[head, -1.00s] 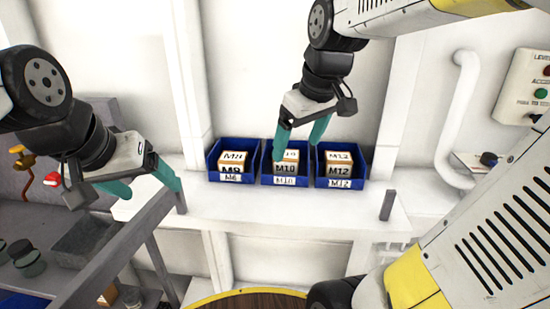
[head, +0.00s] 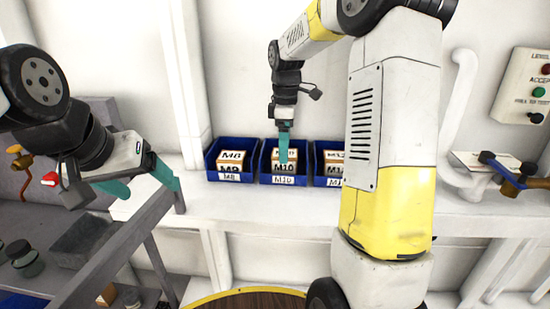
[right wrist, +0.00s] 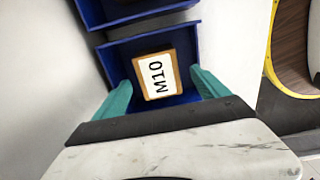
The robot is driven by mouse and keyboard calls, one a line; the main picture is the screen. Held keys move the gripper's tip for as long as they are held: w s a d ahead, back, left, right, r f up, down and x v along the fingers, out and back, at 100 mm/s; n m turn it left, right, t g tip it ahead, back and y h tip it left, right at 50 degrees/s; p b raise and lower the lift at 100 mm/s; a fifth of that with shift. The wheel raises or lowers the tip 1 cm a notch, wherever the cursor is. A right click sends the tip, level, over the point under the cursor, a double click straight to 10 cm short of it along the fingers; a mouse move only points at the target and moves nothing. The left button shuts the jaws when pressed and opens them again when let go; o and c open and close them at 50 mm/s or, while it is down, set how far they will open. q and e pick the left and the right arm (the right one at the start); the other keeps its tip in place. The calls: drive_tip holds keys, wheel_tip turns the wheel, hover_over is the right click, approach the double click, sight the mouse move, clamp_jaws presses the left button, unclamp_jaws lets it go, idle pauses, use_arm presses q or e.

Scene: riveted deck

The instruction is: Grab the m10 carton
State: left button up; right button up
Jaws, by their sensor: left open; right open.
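The M10 carton (head: 291,165) is a small brown box with a white label, sitting in the middle blue bin (head: 264,172) on the white shelf. In the right wrist view the M10 carton (right wrist: 155,75) lies between my two teal fingers, inside its blue bin (right wrist: 125,52). My right gripper (head: 283,150) is in front of and above the carton in the head view, fingers pointing down and partly covering it. In the right wrist view the right gripper (right wrist: 160,92) is open, with gaps to the carton on both sides. My left gripper (head: 150,188) is open and empty at the left, away from the bins.
The M8 carton (head: 231,158) sits in the left bin, and the M12 carton (head: 334,158) in the right bin, partly hidden by my right arm. A grey rail (head: 150,225) stands at the left. A control box (head: 535,85) is on the right wall.

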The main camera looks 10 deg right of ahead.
wheel_tip(320, 180, down, 4)
drive_tip(key=shift+w+d+f, duration=0.1)
drive_tip(key=shift+f, duration=0.1)
drive_tip(key=shift+r, duration=0.1)
drive_tip(key=c, duration=1.8)
